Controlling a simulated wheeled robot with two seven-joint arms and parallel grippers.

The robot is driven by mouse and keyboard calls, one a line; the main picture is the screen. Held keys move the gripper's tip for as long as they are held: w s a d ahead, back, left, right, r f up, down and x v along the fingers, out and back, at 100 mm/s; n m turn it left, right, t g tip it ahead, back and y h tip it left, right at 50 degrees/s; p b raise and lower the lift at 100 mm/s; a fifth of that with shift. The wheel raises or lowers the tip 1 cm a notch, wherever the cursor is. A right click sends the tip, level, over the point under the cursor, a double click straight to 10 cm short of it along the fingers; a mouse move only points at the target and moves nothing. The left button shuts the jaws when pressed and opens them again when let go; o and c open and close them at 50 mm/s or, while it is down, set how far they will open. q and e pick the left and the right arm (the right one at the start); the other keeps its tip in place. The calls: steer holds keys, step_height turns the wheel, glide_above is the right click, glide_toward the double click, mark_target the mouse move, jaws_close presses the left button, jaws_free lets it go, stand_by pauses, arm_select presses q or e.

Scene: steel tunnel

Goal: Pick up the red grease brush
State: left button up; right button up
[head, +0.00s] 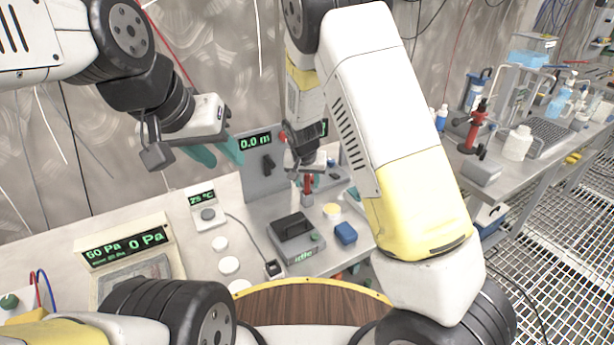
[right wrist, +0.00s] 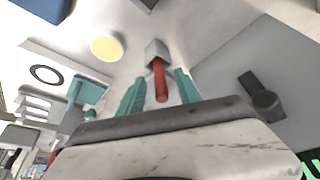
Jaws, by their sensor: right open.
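The red grease brush (head: 308,184) stands on the bench below my right gripper (head: 310,166) in the head view. In the right wrist view its red handle (right wrist: 160,82) rises from a grey block (right wrist: 157,50). The teal fingers of my right gripper (right wrist: 159,84) are open, one on each side of the handle, with visible gaps. Whether they touch it cannot be told. My left gripper (head: 216,152) is open and empty, high above the bench at the left, away from the brush.
A grey panel with a 0.0 m display (head: 262,180) rises behind.

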steer(key=shift+w+f, duration=0.25)
steer(key=shift+f, duration=0.45)
jaws_close()
steer(key=shift+r, duration=0.1)
